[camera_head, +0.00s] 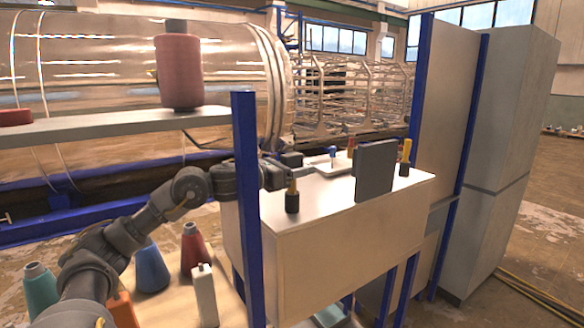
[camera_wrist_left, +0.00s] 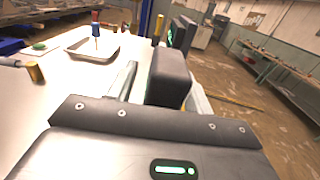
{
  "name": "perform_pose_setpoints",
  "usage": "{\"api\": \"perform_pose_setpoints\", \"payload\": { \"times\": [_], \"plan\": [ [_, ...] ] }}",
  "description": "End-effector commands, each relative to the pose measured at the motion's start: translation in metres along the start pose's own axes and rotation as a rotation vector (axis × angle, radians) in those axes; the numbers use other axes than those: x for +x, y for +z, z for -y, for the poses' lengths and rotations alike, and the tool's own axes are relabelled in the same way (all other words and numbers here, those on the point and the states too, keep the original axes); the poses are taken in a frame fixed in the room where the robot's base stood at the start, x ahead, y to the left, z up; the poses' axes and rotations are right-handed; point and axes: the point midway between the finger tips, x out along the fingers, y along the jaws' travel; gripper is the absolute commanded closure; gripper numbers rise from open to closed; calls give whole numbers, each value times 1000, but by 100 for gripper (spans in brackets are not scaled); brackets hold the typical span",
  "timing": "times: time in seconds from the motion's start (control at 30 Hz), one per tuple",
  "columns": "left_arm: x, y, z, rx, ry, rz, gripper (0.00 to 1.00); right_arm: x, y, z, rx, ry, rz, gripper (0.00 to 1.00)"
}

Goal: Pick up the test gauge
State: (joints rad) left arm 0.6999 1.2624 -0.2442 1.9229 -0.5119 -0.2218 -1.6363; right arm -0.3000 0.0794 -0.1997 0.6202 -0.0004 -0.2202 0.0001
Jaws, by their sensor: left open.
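My left gripper (camera_head: 306,166) is above the white tabletop, its arm passing behind a blue post. In the left wrist view its two fingers (camera_wrist_left: 145,82) are apart with nothing visible between them. A dark upright panel (camera_head: 375,171) stands on the tabletop to the right of the gripper. In the left wrist view a dark box (camera_wrist_left: 180,36) with a green display stands beyond the fingers; it may be the test gauge, but I cannot tell for sure. A shallow tray (camera_wrist_left: 73,46) holds a blue-and-red-handled tool (camera_wrist_left: 96,26). My right gripper is not in view.
Yellow-and-black tools (camera_head: 292,198) (camera_head: 405,157) stand on the tabletop (camera_head: 330,205). A blue post (camera_head: 246,200) rises at its left corner. A shelf (camera_head: 110,127) carries a red spool (camera_head: 179,72). Coloured cones (camera_head: 151,268) stand lower left. Tall grey cabinets (camera_head: 505,150) stand right.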

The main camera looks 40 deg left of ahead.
Motion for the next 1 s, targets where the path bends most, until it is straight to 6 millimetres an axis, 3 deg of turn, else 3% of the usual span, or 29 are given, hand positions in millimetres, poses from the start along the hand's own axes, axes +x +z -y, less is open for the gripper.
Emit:
{"api": "perform_pose_setpoints", "payload": {
  "times": [0.07, 0.43, 0.77, 1.0],
  "plan": [
    [0, 0, 0, 0, 0, 0, 53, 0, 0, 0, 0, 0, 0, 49],
    [0, 0, 0, -1, -1, 0, 100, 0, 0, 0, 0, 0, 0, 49],
    [0, 3, 0, -1, -1, 2, 100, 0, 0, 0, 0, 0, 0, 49],
    [0, 23, 0, 1, -1, 6, 100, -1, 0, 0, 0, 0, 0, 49]
  ]
}}
